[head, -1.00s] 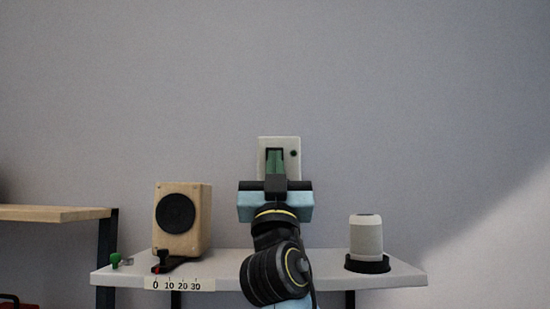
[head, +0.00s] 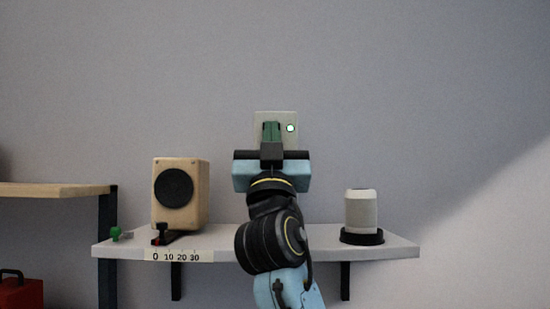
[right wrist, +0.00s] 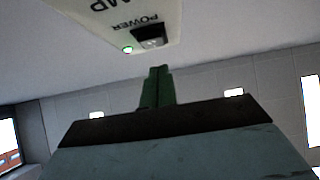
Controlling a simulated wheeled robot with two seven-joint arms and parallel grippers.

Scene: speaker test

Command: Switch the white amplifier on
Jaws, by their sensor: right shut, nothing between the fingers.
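The white amplifier (head: 276,115) is a small pale box on the wall behind the shelf. In the right wrist view the amplifier (right wrist: 115,14) shows upside-down lettering, "POWER" beside a black rocker switch (right wrist: 150,39). Its small round lamp (head: 290,128) is lit; in the right wrist view it glows pale green (right wrist: 127,49). My right gripper (head: 271,126) has green fingers, shut and empty, in front of the amplifier, hiding the switch in the head view. In the right wrist view the fingertips (right wrist: 160,69) appear just short of the switch; contact is unclear. My left gripper is not in view.
A white shelf (head: 218,238) with a 0–30 scale (head: 178,256) lies below. On it stand a wooden speaker (head: 195,178), a black slider (head: 163,236), a green knob (head: 115,233) and a grey cylindrical speaker (head: 361,210). A wooden table (head: 55,189) stands left, above a red box (head: 20,293).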

